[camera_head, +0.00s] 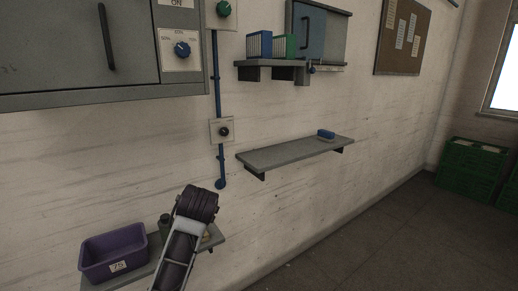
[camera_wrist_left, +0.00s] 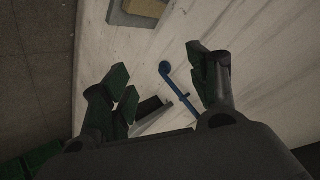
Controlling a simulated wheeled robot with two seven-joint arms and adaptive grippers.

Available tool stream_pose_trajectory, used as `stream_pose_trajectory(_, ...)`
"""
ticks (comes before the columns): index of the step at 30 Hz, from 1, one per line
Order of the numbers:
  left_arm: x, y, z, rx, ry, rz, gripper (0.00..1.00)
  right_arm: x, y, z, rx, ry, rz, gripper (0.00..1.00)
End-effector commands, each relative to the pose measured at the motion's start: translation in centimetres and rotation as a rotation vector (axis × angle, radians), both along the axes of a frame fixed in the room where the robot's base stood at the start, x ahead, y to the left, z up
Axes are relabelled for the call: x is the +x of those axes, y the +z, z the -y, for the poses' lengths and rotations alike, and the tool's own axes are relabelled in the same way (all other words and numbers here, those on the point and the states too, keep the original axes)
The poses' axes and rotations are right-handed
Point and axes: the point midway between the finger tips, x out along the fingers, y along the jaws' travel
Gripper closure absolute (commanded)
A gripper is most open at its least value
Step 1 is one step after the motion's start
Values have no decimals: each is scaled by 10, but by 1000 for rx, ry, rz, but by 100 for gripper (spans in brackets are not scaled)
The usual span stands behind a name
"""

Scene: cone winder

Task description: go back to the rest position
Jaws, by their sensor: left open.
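My left gripper (camera_wrist_left: 157,62) is open in the left wrist view, its green-padded fingers spread wide with nothing between them. Behind the fingers are the pale wall and a blue pipe (camera_wrist_left: 166,70) with a rounded end. In the head view a grey and black link of one of my arms rises from the bottom edge, in front of the low shelf. No gripper fingers can be made out there. My right gripper is in neither view.
A purple bin (camera_head: 113,257) stands on a low shelf (camera_head: 142,278) beside the arm link. A wall shelf (camera_head: 290,155) holds a small blue item (camera_head: 326,134). A grey cabinet (camera_head: 80,50) hangs upper left. Green crates (camera_head: 470,165) stand far right. The floor (camera_head: 360,240) between is clear.

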Motion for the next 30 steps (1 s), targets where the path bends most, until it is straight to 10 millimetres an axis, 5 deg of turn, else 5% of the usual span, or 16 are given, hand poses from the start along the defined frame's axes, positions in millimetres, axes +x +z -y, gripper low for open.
stream_pose_trajectory(12,-52,-92,-11,-84,-11,-127,40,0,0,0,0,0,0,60)
stream_pose_trajectory(30,-147,-191,-24,-196,-9,-297,40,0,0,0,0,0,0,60)
